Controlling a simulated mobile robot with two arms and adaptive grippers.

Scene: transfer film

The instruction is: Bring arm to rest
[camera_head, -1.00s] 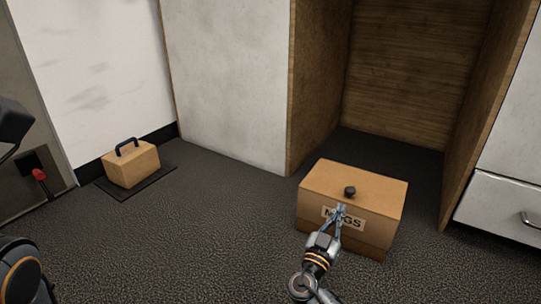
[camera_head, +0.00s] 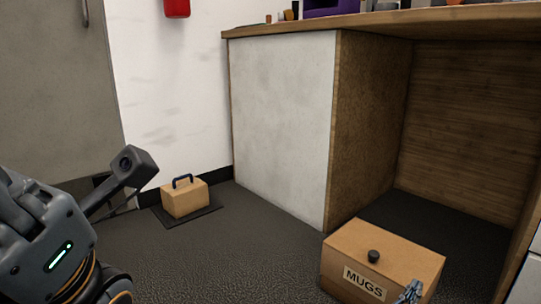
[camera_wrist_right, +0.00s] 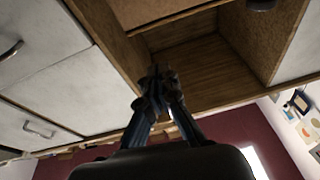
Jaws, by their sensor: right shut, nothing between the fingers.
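My right gripper (camera_head: 411,291) shows at the bottom edge of the head view, in front of the right side of the mugs box. It is shut and empty. In the right wrist view its fingers (camera_wrist_right: 161,92) meet in front of a wooden recess. The cardboard box labelled MUGS (camera_head: 338,260) stands on the dark floor with a black knob on its lid. I cannot tell whether the gripper touches the box. A part of my left arm (camera_head: 45,240) fills the left of the head view; its gripper is not in view.
A smaller box (camera_head: 185,203) with a blue handle stands on a dark mat (camera_head: 203,212) by the wall. A counter (camera_head: 282,125) with an open wooden recess (camera_head: 465,140) stands behind the mugs box. Items lie on its top. The floor (camera_head: 220,265) between the boxes is clear.

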